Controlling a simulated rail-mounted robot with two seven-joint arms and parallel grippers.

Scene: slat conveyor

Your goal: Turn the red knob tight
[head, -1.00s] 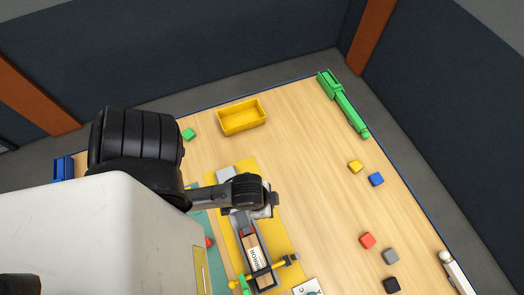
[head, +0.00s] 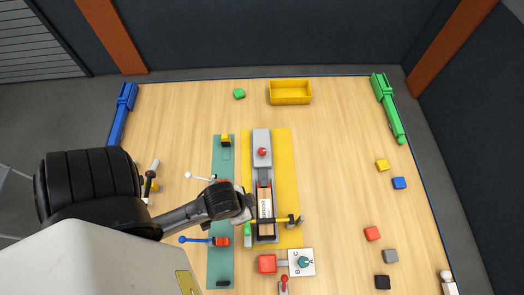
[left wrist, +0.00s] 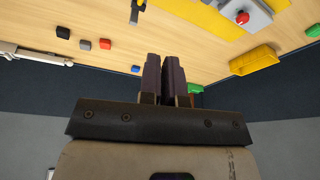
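The red knob (head: 262,152) sits on a grey block (head: 262,136) at the far end of the narrow conveyor (head: 265,180). In the left wrist view the same knob (left wrist: 242,17) shows at the upper right on its block, clear of the fingers. My left gripper (head: 247,208) is over the middle of the conveyor, short of the knob; its fingers are mostly hidden by my wrist in the head view. In the left wrist view the left gripper's fingers (left wrist: 163,60) are close together with nothing visible between them. My right gripper is not in view.
A yellow bin (head: 290,93) stands beyond. Another small red-topped part (head: 284,281) is at the near edge. The board right of the yellow mat is mostly clear.

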